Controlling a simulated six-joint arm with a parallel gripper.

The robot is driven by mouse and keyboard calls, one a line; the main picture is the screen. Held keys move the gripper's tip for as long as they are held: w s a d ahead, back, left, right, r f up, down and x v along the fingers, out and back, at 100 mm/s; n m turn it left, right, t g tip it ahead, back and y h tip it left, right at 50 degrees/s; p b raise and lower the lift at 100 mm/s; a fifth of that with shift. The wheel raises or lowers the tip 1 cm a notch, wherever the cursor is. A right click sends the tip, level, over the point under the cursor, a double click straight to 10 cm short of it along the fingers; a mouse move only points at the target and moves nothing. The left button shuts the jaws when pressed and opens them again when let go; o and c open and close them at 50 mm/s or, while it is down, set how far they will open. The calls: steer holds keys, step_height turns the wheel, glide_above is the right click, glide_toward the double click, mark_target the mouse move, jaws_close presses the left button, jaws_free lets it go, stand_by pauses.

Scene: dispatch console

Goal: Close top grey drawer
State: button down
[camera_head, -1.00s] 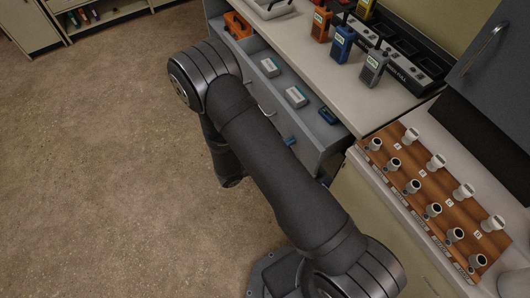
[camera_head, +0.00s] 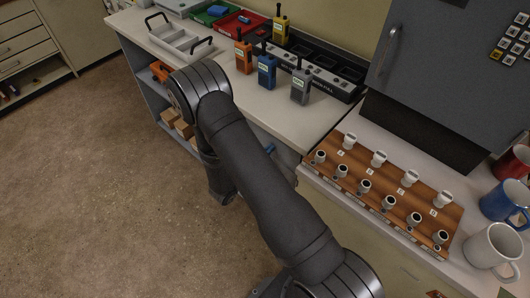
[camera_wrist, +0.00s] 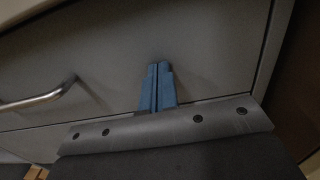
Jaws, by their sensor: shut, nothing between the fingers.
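The top grey drawer's front (camera_head: 287,158) shows just right of my arm, under the counter edge. Its inside is out of sight, and my arm hides most of it. In the wrist view a flat grey front (camera_wrist: 105,55) fills the upper picture, with a bar handle (camera_wrist: 38,102) at left. My gripper (camera_wrist: 159,66) has its blue fingers together and empty, tips at or very near this front, right of the handle. A bit of my gripper (camera_head: 270,148) shows beside my arm in the head view. I cannot tell whether the drawer is fully flush.
The counter above holds orange, blue and grey radios (camera_head: 266,70), a charger (camera_head: 318,70) and a white tray (camera_head: 180,40). A wooden board of knobs (camera_head: 375,185) and mugs (camera_head: 507,203) are at right. Boxes (camera_head: 183,128) sit on a shelf at left. Floor at left is clear.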

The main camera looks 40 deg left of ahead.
steer(key=shift+w+a+r, duration=0.1)
steer(key=shift+w+r, duration=0.05)
steer(key=shift+w, duration=0.1)
steer(key=s, duration=1.4)
steer(key=shift+s, duration=0.3)
steer(key=w, duration=1.4)
steer(key=shift+w, duration=0.15)
steer(key=s, duration=1.4)
steer(key=shift+s, duration=0.15)
